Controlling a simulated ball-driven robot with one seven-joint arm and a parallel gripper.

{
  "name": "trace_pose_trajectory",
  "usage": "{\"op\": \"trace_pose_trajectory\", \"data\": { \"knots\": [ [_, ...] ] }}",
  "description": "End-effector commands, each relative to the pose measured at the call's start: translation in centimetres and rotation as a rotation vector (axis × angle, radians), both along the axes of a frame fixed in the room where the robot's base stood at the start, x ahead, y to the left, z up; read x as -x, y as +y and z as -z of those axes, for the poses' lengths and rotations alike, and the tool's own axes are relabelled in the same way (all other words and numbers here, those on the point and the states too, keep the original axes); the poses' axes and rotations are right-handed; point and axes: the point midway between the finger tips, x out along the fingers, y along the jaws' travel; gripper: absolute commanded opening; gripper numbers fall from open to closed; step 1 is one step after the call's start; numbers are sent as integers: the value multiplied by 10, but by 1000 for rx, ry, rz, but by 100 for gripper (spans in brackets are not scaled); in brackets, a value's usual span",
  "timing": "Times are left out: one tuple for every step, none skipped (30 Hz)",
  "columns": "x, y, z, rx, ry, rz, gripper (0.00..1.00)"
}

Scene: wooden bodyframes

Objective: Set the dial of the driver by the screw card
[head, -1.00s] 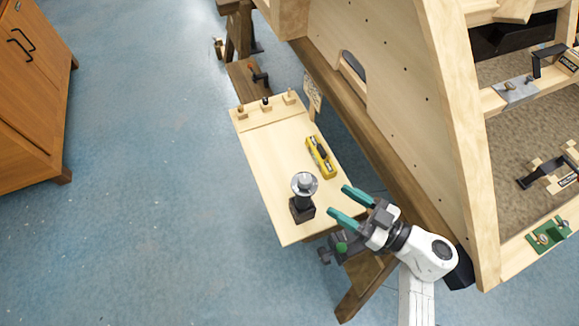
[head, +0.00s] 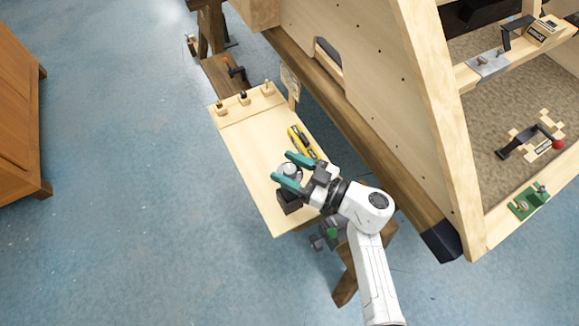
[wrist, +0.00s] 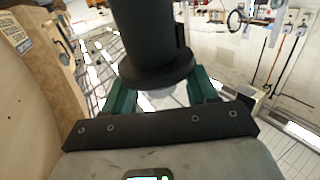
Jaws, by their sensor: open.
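The driver stands upright on the pale board (head: 247,160), with a silver round top (head: 289,170) and a dark block (head: 289,201) at its foot. My gripper (head: 282,166) is open, its green fingers at the height of the silver top and seemingly on either side of it. The wrist view shows a dark cylinder with a flange (wrist: 155,72) ahead of the fingers and a pale round part between them. Contact cannot be told. The screw card (head: 290,80) stands on a post at the board's far right edge; its print is too small to read.
A yellow tool (head: 302,141) lies on the board beside my gripper. Several small pegs (head: 244,97) stand along the far strip. A large wooden frame (head: 380,110) rises to the right.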

Motion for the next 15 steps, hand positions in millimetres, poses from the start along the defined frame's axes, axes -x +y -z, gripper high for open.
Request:
{"op": "trace_pose_trajectory", "data": {
  "knots": [
    [0, 0, 0, 0, 0, 0, 57],
    [0, 0, 0, 0, 0, 0, 57],
    [0, 0, 0, 0, 0, 0, 57],
    [0, 0, 0, 0, 0, 0, 57],
    [0, 0, 0, 0, 0, 0, 54],
    [0, 0, 0, 0, 0, 0, 51],
    [0, 0, 0, 0, 0, 0, 48],
    [0, 0, 0, 0, 0, 0, 45],
    [0, 0, 0, 0, 0, 0, 41],
    [0, 0, 0, 0, 0, 0, 38],
    [0, 0, 0, 0, 0, 0, 35],
    [0, 0, 0, 0, 0, 0, 31],
    [0, 0, 0, 0, 0, 0, 28],
    [0, 0, 0, 0, 0, 0, 26],
    [0, 0, 0, 0, 0, 0, 22]
  ]
}}
